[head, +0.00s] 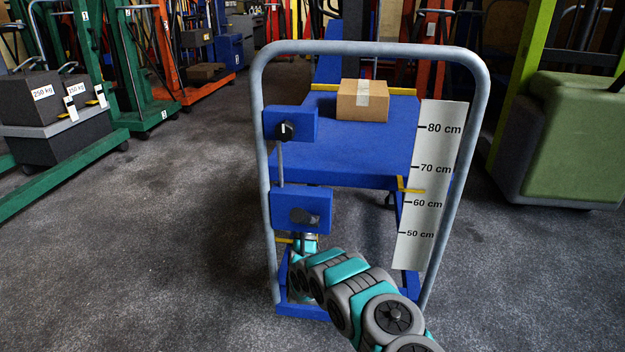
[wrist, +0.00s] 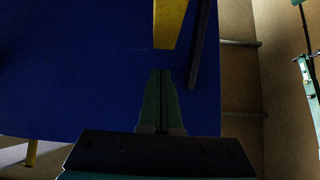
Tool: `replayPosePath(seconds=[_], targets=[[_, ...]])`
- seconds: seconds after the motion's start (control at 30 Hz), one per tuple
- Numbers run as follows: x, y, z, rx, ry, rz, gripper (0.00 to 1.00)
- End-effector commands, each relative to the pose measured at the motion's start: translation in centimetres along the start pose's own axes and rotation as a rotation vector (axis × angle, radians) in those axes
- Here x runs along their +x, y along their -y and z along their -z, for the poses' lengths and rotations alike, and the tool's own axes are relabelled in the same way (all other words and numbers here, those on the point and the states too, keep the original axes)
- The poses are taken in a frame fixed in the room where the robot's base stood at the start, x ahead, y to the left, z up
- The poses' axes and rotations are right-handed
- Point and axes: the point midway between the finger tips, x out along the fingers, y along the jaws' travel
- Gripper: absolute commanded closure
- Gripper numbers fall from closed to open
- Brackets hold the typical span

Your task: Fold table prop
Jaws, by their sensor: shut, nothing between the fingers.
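The blue lift table (head: 340,150) stands behind a grey tubular handle frame. It also shows as a broad blue surface in the wrist view (wrist: 80,80). A yellow bar (wrist: 170,22), possibly the prop, points toward my gripper (wrist: 161,72) from the top of the wrist view. My gripper's fingers are together and empty, with their tips just short of the bar's end; I cannot tell whether they touch. In the head view my gripper (head: 306,240) is low at the frame's left side, below the lower blue control box (head: 301,210), and its fingers are mostly hidden.
A cardboard box (head: 362,100) sits on the table. A height scale (head: 432,185) stands at the frame's right, with a yellow pointer (head: 411,189) beside it. A dark bar (wrist: 201,45) runs right of the yellow bar. Floor (head: 150,230) is clear at left.

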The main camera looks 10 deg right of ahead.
Motion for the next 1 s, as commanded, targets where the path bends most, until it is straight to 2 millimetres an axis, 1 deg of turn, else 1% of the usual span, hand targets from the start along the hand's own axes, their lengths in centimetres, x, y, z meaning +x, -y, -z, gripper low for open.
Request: replayPosePath(seconds=[0.03,0.1,0.23,0.27,0.3,0.47,0.6,1.0], targets=[[0.4,0.1,0.2,0.000,0.001,-0.001,1.00],[0.6,0.0,0.1,-0.002,-0.002,0.001,1.00],[0.7,-0.1,-0.3,-0.008,-0.003,0.005,1.00],[0.6,-0.2,-0.6,-0.009,-0.004,0.006,1.00],[0.5,-0.3,-1.3,-0.009,-0.006,0.005,1.00],[1.4,-0.2,-1.9,-0.007,-0.004,0.007,1.00],[1.8,-0.1,-2.0,-0.008,-0.004,0.007,1.00],[2.0,-0.1,-2.1,-0.008,0.001,0.006,1.00]])
